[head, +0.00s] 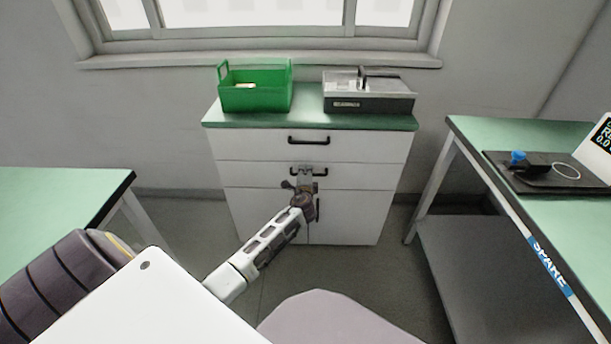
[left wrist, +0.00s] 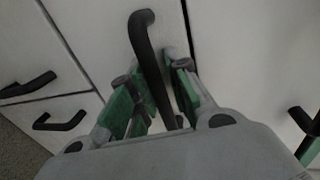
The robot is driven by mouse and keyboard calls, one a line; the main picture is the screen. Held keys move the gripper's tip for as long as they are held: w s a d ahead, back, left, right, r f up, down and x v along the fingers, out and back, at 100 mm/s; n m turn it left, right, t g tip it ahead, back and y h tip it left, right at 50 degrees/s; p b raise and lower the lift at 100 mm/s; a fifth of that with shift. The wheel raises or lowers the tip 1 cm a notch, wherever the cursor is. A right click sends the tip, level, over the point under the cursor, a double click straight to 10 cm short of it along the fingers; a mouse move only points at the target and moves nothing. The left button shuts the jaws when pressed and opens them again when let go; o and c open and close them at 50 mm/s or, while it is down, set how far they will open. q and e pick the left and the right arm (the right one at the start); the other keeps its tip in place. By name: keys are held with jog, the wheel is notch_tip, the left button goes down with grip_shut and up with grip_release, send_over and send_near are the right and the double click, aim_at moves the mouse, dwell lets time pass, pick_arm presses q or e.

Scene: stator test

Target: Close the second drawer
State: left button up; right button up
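The white cabinet has a top drawer (head: 262,145) and a second drawer (head: 250,174) beneath it, each with a black bar handle. The second drawer's front looks about flush with the cabinet; I see no clear gap. My left gripper (head: 304,178) is at this drawer's handle (head: 322,171) and covers part of it. In the left wrist view, the black handle (left wrist: 147,55) runs between the green-padded fingers of my left gripper (left wrist: 155,98). The fingers stand apart on either side of it; firm contact does not show. My right gripper is not in view.
A green bin (head: 255,97) and a grey device (head: 368,103) stand on the cabinet top. Cabinet doors with handles are below the drawers. A table (head: 60,200) is at the left, and a workbench (head: 520,215) with a shelf is at the right.

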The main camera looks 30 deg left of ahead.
pick_arm(q)
jog(key=v, duration=1.2)
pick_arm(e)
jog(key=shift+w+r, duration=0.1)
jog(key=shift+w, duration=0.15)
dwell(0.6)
pick_arm(q)
jog(key=shift+s+f, duration=0.1)
jog(key=shift+f, duration=0.05)
dwell(0.4)
